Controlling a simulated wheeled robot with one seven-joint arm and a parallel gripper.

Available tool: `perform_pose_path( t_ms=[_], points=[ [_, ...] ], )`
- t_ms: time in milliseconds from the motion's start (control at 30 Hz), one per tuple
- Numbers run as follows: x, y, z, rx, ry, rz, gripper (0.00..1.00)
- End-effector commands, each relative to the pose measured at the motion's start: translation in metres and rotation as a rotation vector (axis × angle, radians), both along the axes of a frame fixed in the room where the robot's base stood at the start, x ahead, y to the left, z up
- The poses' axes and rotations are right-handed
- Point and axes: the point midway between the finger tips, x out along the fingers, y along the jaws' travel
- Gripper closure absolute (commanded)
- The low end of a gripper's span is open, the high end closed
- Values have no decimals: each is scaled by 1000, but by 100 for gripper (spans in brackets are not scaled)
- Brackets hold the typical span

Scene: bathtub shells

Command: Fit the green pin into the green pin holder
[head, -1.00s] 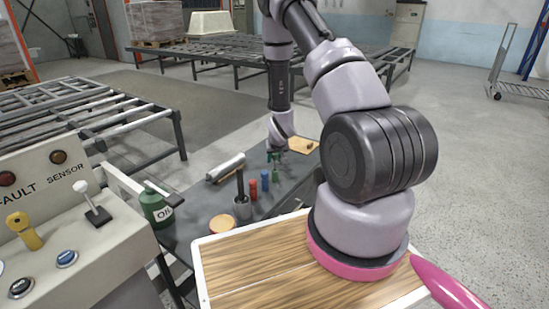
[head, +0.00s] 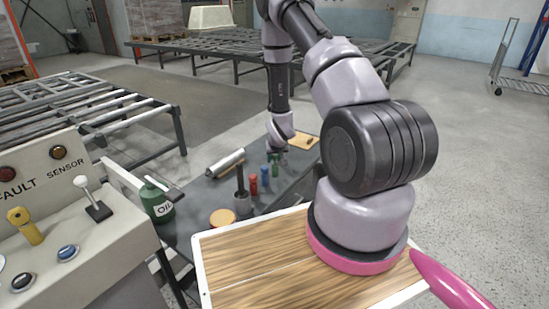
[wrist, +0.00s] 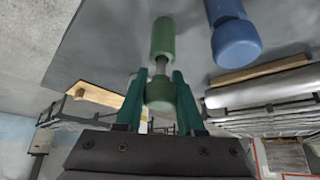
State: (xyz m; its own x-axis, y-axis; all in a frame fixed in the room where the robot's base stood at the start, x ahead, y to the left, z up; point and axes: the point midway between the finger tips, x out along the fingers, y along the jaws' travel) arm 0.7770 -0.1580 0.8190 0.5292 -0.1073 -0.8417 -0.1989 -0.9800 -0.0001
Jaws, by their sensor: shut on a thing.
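My gripper (wrist: 160,98) has teal fingers and is shut on the green pin's head (wrist: 160,90) in the wrist view. The pin's thin dark stem (wrist: 160,66) runs from the head toward the green pin holder (wrist: 162,38), a green cylinder in line with it. The stem meets the holder's near end in the picture; I cannot tell how far it is inside.
A blue pin and holder (wrist: 235,40) stand close beside the green one.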

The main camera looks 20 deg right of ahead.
Motion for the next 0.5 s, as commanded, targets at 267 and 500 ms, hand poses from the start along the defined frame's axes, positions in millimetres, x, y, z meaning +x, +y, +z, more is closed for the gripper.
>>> perform_pose_path(
  t_ms=[267, 500],
  points=[
    [0, 0, -7, 0, 0, 0, 100],
    [0, 0, -13, 0, 0, 0, 100]
  ],
)
